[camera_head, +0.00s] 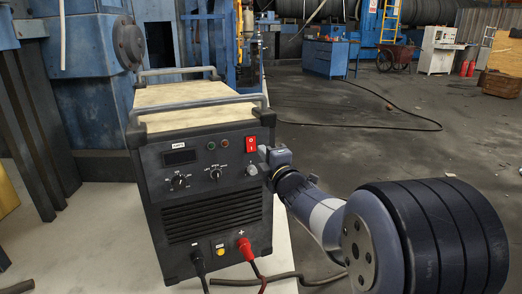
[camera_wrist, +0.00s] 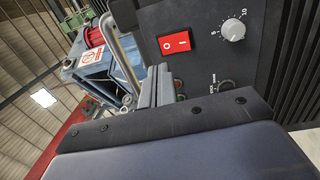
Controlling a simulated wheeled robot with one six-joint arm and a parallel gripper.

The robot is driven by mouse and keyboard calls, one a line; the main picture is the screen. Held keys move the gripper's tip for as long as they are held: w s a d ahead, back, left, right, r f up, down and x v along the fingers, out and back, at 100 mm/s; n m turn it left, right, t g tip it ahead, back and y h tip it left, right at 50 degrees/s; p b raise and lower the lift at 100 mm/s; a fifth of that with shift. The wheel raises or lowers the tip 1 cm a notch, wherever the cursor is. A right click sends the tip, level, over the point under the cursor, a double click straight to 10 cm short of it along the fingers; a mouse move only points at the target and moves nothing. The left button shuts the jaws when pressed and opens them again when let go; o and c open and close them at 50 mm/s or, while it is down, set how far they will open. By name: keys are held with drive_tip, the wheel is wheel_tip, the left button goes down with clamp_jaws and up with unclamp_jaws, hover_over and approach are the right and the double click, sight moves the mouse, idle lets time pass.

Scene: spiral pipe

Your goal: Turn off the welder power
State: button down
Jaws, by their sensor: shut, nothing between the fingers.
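The welder (camera_head: 205,215) is a dark box with a light top and grey handles, standing on a pale surface. Its red power switch (camera_head: 250,144) sits at the upper right of the front panel, marked with a circle and a bar. In the wrist view the red switch (camera_wrist: 174,43) is beside a grey knob (camera_wrist: 232,29). My gripper (camera_head: 263,152) is shut and empty, close to the panel, just right of and slightly below the switch. In the wrist view my gripper (camera_wrist: 158,85) points at the panel below the switch. I cannot tell whether it touches the panel.
Black and red cables (camera_head: 244,250) plug into the lower front of the welder, and a thick hose (camera_head: 285,277) lies on the pale surface. Blue machinery (camera_head: 85,80) stands close behind on the left. The grey floor (camera_head: 350,150) to the right is mostly open, with a thin cable across it.

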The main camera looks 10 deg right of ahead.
drive_tip(key=r+p+v, duration=0.1)
drive_tip(key=v, duration=0.5)
drive_tip(key=shift+s+r, duration=0.2)
drive_tip(key=shift+s, duration=0.2)
drive_tip(key=shift+d, duration=0.1)
